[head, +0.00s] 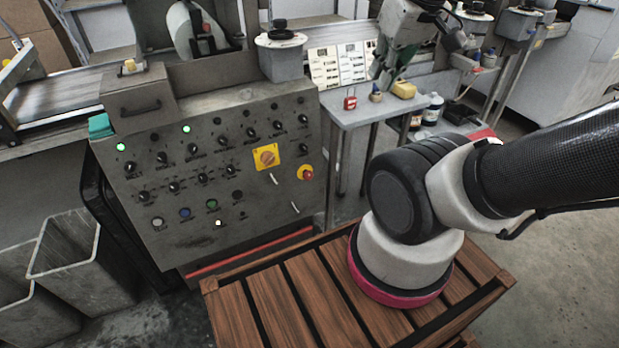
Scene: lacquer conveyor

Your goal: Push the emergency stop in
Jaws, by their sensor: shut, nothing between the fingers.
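The emergency stop is a round red button (307,174) on a yellow surround. It is at the right edge of the grey control panel (130,185), below and right of a yellow plate with an orange rotary switch (266,157). Nothing covers the button. Whether it is pressed in or out is too small to tell. My arm (540,165) rises from its white and pink base at the lower right and leaves the picture on the right. My gripper is not in view.
Several black knobs and lit lamps cover the panel. A table (350,117) behind it holds a small red object (350,103), a yellow block (403,90) and bottles. A grey-green device (400,40) hangs above it. Grey bins (80,262) stand at lower left.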

